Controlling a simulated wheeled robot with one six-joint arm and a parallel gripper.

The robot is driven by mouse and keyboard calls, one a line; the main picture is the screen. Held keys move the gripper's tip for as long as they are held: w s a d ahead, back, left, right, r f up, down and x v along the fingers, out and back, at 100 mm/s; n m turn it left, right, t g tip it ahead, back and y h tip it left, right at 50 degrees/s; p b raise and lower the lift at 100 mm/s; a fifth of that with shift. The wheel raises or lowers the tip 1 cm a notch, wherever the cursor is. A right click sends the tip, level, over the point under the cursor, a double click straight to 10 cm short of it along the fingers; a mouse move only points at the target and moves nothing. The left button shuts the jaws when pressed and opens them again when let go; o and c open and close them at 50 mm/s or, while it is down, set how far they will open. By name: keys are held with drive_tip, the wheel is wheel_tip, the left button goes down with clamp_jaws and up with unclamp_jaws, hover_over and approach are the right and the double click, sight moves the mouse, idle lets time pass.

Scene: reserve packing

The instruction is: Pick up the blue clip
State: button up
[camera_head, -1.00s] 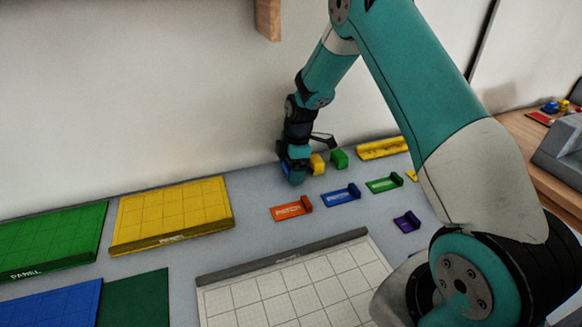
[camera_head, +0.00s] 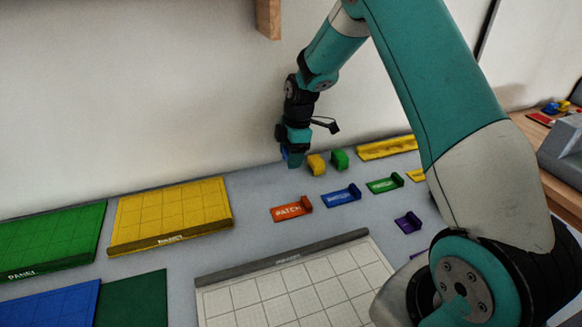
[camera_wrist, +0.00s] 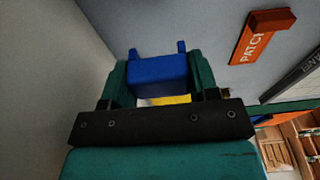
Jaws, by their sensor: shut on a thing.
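The blue clip (camera_wrist: 158,70) is a small block with two short prongs. In the wrist view it sits between the two green fingers of my gripper (camera_wrist: 160,80), which is shut on it. In the head view my gripper (camera_head: 292,158) is near the back wall, left of the yellow clip, with the blue clip at its tip, raised a little above the table. Part of the clip is hidden by the fingers.
A yellow clip (camera_head: 316,165) and a green clip (camera_head: 339,159) stand just to the right. In front lie an orange patch (camera_head: 290,209), a blue patch (camera_head: 340,196) and a green patch (camera_head: 384,184). A yellow panel (camera_head: 170,213) lies left and a white gridded panel (camera_head: 290,290) in front.

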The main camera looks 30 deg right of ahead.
wheel_tip(320, 180, up, 16)
drive_tip(key=b, duration=0.1)
drive_tip(key=shift+f, duration=0.25)
drive_tip(key=shift+o, duration=1.3)
drive_tip(key=shift+c, duration=1.3)
